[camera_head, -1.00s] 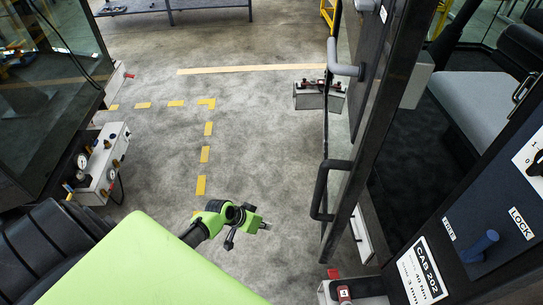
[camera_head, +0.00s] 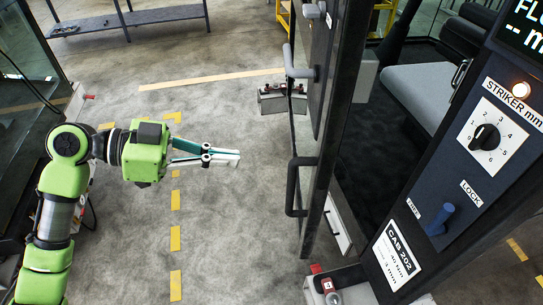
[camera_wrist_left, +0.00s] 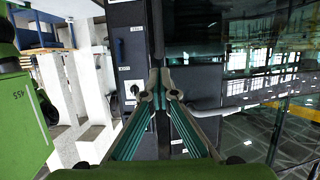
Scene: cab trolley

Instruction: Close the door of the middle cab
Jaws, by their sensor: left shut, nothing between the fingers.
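The door (camera_head: 322,130) of the cab labelled CAB 202 stands open, seen nearly edge-on in the head view. Its black, bar-shaped handle (camera_head: 292,188) sticks out to the left, low on the door. My left gripper (camera_head: 237,158) is left of the door and handle, pointing right, with clear space between. Its fingers are shut and empty. The wrist view shows these fingers (camera_wrist_left: 160,92) meeting in front of a dark upright edge and a glazed surface. My right gripper is not in view.
The cab's post carries a striker dial (camera_head: 486,137), a blue lock lever (camera_head: 440,220) and a CAB 202 label (camera_head: 397,255). A grey box (camera_head: 282,98) shows left of the door. A grey bench (camera_head: 125,18) stands at the back. Floor between gripper and door is clear.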

